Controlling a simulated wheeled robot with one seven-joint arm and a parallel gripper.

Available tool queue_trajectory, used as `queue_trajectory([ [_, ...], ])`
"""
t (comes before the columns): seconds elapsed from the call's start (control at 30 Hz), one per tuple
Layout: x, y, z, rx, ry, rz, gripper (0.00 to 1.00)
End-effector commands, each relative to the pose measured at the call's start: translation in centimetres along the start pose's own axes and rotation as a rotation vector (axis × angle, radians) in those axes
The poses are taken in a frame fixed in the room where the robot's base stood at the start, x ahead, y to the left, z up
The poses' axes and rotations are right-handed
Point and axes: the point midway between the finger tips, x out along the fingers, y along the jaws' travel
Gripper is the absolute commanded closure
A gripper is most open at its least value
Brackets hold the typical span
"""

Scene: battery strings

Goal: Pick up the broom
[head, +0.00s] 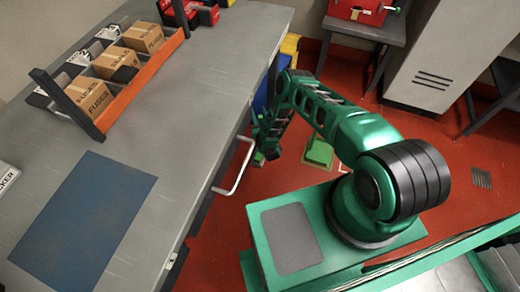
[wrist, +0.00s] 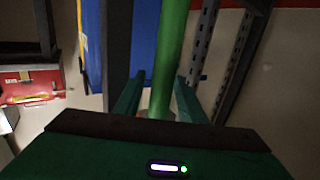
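A green pole (wrist: 170,50), which looks like the broom's handle, runs down the middle of the wrist view, slightly tilted. A narrow gap shows at the left finger; I cannot tell whether the right finger touches. In the head view my gripper (head: 262,145) is low beside the workbench's edge, and the arm hides much there. The broom's head is not clearly seen.
The grey workbench (head: 180,120) fills the left, with a white handle (head: 238,170) jutting from its side. An orange-edged rack (head: 140,85) holds boxes. Blue (wrist: 142,40) and yellow items stand behind the gripper. A green block (head: 318,152) is on the red floor (head: 215,235).

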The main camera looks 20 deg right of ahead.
Motion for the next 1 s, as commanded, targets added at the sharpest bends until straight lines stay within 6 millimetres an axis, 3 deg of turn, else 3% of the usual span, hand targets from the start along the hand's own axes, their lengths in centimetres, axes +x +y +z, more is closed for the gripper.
queue_trajectory([
  [0.03, 0.0, 0.0, 0.0, 0.0, 0.0, 0.0, 0.76],
  [0.13, 0.0, 0.0, 0.0, 0.0, 0.0, 0.0, 1.0],
  [0.67, 0.0, 0.2, -0.8, 0.0, 0.001, 0.002, 1.0],
  [0.9, -0.1, 0.3, -4.2, 0.001, 0.001, 0.003, 1.0],
  [1.0, -1.2, -1.5, -5.2, 0.005, -0.001, 0.004, 1.0],
])
